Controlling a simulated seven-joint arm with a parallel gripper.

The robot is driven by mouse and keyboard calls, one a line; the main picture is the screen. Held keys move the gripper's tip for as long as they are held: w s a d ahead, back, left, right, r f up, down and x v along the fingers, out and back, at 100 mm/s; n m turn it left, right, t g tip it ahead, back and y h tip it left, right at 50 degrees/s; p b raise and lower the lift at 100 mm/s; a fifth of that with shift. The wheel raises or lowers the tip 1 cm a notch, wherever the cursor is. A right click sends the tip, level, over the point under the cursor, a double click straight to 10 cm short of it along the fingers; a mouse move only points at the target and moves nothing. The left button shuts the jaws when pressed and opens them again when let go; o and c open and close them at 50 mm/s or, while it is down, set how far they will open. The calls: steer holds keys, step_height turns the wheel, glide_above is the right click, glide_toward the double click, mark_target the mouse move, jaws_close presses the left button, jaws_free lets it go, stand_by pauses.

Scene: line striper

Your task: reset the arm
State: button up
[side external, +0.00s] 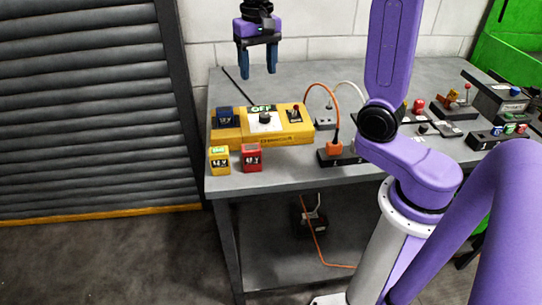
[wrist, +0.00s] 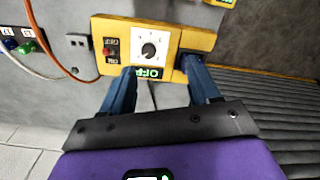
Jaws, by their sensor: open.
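My gripper (side external: 258,72) is purple with a black crossbar and two blue fingers. It hangs in the air above the back left of the grey workbench (side external: 300,180). In the wrist view my gripper (wrist: 162,84) has its fingers spread apart with nothing between them. A yellow control box (side external: 280,133) stands on the bench below and in front of my gripper. It has a dial, a green OFF display and a small red-tipped switch. The yellow box (wrist: 122,50) also shows in the wrist view, partly covered by the fingers.
A blue-topped block (side external: 226,115) sits at the yellow box's left end. A yellow cube (side external: 219,160) and a red cube (side external: 252,158) stand at the front left edge. An orange cable plug (side external: 334,147) and several switch panels (side external: 450,107) are to the right. A slatted shutter (side external: 85,100) is left.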

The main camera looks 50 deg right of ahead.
steer(key=s+a+f+n, duration=0.2)
steer(key=s+a+n, duration=0.2)
steer(key=s+n, duration=0.15)
steer(key=s+a+f+n, duration=0.2)
steer(key=s+a+n, duration=0.15)
steer(key=s, duration=0.35)
steer(key=s+d+f+n, duration=0.1)
steer(key=s+f+n, duration=0.3)
steer(key=s+n, duration=0.4)
steer(key=s, duration=0.5)
steer(key=shift+s+d+n, duration=0.15)
steer(key=shift+s+n, duration=0.2)
steer(key=shift+n, duration=0.05)
